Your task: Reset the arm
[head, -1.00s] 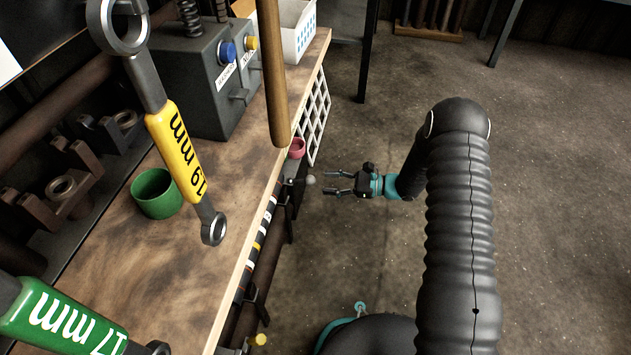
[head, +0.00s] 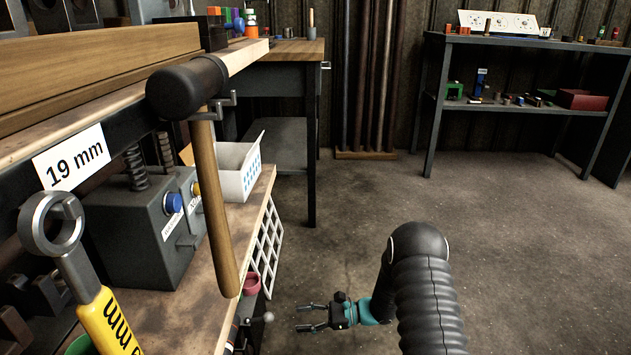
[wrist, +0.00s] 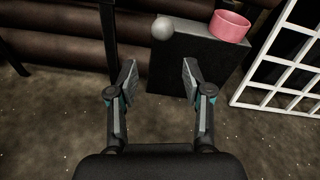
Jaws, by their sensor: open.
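My gripper (head: 312,318) is low in the head view, to the right of the workbench edge, above the concrete floor. In the wrist view its two fingers (wrist: 158,78) stand apart with nothing between them. A dark box-like block (wrist: 200,62) lies beyond the fingertips, with a grey ball (wrist: 162,28) at its upper left and a pink cup (wrist: 230,26) at its upper right. My arm comes in from the lower right of the head view.
A workbench (head: 190,290) runs along the left, with a hanging hammer (head: 212,190), a 19 mm wrench (head: 95,300) and a white bin (head: 238,170). A white grid (head: 267,245) hangs at its side. A shelf (head: 520,105) stands at the back right. The floor (head: 540,250) is clear.

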